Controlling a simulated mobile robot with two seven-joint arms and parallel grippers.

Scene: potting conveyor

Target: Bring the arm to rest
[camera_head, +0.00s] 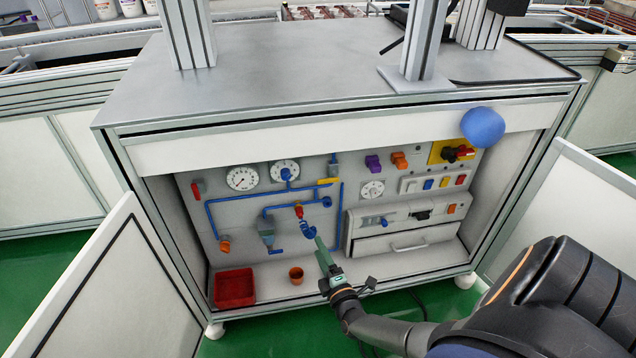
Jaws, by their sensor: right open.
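My right arm comes in from the lower right and reaches into the open front of the cabinet. My right gripper (318,241) is open, its tip in front of the lower middle of the panel (240,212). A blue part (308,229) shows right at its tip; I cannot tell whether they touch. A red-handled fitting (299,211) on the blue pipes is just above. My left gripper is not in view.
A red bin (234,288) and a small orange pot (296,275) stand on the cabinet floor, left of my gripper. Gauges (242,178), switches and a drawer (400,239) fill the panel. Open doors (125,290) flank the cabinet. A blue rounded thing (483,127) shows at upper right.

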